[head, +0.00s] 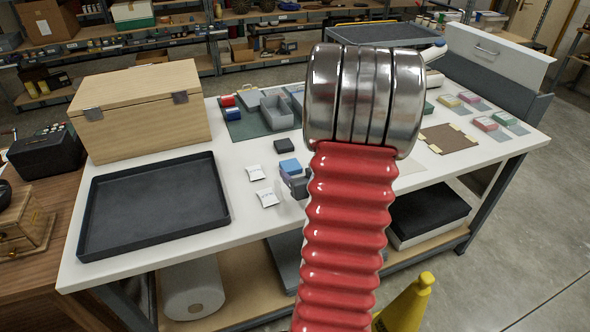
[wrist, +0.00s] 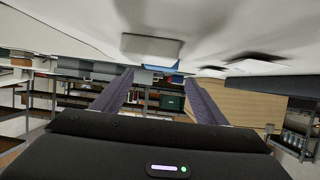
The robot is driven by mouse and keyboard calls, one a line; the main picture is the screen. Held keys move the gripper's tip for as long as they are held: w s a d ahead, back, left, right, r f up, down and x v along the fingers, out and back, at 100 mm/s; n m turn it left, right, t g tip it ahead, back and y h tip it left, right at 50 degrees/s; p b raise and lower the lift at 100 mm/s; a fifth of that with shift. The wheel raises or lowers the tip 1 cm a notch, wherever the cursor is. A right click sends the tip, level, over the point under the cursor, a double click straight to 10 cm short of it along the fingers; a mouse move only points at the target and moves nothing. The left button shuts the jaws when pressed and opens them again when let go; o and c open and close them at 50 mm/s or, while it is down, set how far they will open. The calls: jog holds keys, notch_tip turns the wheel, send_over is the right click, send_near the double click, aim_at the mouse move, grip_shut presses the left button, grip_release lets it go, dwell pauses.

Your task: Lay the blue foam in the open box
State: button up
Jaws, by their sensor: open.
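A blue block (head: 290,167), which I take for the blue foam, lies mid-table beside my arm. In the wrist view it shows as a blue strip (wrist: 160,67) just beyond a pale grey block (wrist: 152,47). My gripper (wrist: 157,76) is open, with its two fingers apart and nothing seen held; the blue strip lies ahead between the tips. In the head view my red arm hides most of the gripper.
Two white sachets (head: 267,197) and a small black box (head: 284,146) lie near the blue block. A black tray (head: 150,205) and a closed wooden chest (head: 145,112) fill the left. Red (head: 228,100) and darker blue (head: 233,113) pieces sit on the mat.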

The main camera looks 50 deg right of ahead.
jog(key=shift+v, duration=2.85)
jog(key=shift+w, duration=0.1)
jog(key=shift+w+a+r, duration=0.2)
jog(key=shift+w, duration=0.05)
jog(key=w+a+r+n+g+y, duration=0.1)
jog(key=w+a+r+g, duration=0.2)
jog(key=a, duration=0.6)
jog(key=w+a+r+n+y, duration=0.1)
jog(key=w+a+r+n, duration=0.1)
jog(key=a+r, duration=0.5)
jog(key=s+a+r+n+g+y, duration=0.1)
jog(key=s+a, duration=0.2)
jog(key=a, duration=0.5)
jog(key=s+a+n+g+y, duration=0.1)
jog(key=s+a, duration=0.3)
jog(key=a, duration=0.4)
jog(key=s+a+r+n+y, duration=0.1)
jog(key=s+a+y, duration=0.2)
jog(key=a, duration=0.6)
jog(key=shift+s+r+g, duration=0.3)
jog(key=shift+s+g, duration=0.1)
jog(key=shift+o, duration=0.6)
